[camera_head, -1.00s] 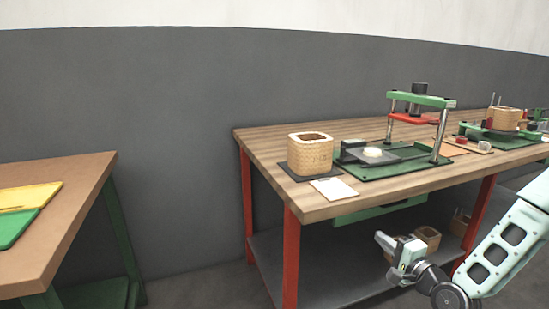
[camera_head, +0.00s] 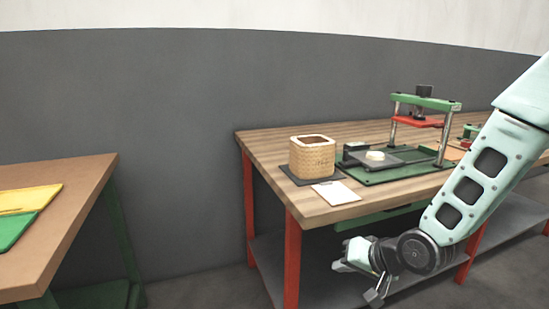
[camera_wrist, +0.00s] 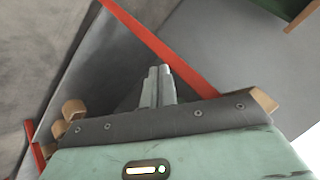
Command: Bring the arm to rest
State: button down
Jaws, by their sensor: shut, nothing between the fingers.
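My arm (camera_head: 478,190) hangs down at the right of the head view, in front of the workbench. My gripper (camera_head: 345,262) points left, below the level of the bench top and in front of the lower shelf. In the wrist view, my gripper's two fingers (camera_wrist: 158,85) are together, with nothing between them. It touches nothing that I can see.
My arm hides the bench's right part. A brown table (camera_head: 70,190) stands at left; floor between is clear.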

jog(key=s+a+r+n+g+h, duration=0.1)
jog(key=s+r+n+g+h, duration=0.3)
jog(key=s, duration=0.9)
jog(key=s+r+n+g+h, duration=0.1)
jog(key=s+r+n+g, duration=0.3)
jog(key=s, duration=0.9)
notch_tip(320, 180, up, 23)
jog(key=s+n+p, duration=0.1)
jog(key=p, duration=2)
jog(key=shift+n+t, duration=0.3)
jog(key=shift+t, duration=0.1)
